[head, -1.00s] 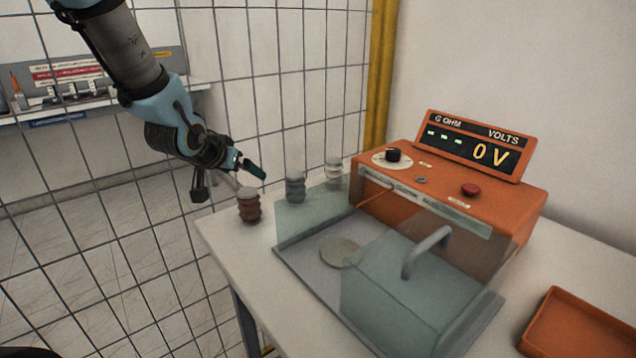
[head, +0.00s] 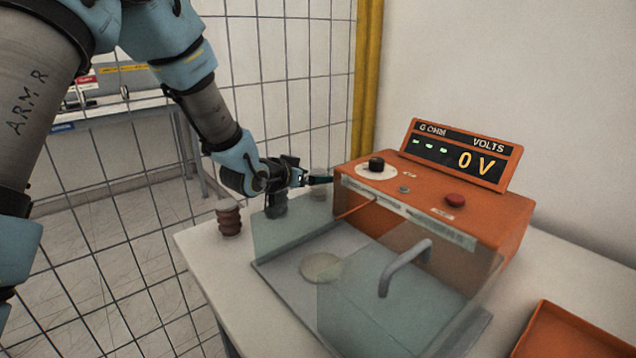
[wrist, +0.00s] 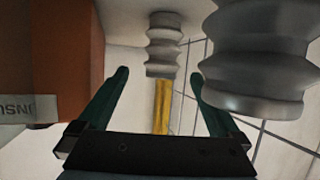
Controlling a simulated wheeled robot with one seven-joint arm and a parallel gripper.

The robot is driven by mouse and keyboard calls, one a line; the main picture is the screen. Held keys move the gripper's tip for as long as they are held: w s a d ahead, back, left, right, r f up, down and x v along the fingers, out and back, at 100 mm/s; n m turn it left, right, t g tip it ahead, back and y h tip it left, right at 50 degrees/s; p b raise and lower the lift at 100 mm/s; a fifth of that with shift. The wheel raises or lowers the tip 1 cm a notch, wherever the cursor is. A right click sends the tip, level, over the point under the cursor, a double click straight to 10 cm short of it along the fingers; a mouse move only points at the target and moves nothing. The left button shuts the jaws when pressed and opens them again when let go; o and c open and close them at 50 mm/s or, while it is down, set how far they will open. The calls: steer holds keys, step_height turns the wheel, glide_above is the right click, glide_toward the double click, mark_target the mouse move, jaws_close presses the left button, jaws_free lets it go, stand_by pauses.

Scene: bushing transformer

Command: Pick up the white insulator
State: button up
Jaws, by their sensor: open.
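The white insulator (wrist: 163,40) shows in the wrist view between and beyond my two fingertips, with its ribbed body in line with the gap. In the head view the white insulator (head: 319,192) stands at the back of the table, left of the orange tester, partly hidden by my gripper. My gripper (head: 318,180) is open, with its dark green fingers pointing right at the insulator's top. In the wrist view my gripper (wrist: 160,80) is empty, and I cannot tell whether either finger touches the insulator.
A grey insulator (wrist: 255,55) is close beside the right finger in the wrist view. The orange tester (head: 440,195) is on the other side. A red-brown insulator (head: 229,218) stands at the table's left edge. A clear cover with a handle (head: 405,265) stands in front.

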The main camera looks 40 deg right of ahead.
steer(key=shift+p+x, duration=0.75)
steer(key=shift+x, duration=1.3)
steer(key=shift+w, duration=0.1)
jaws_close()
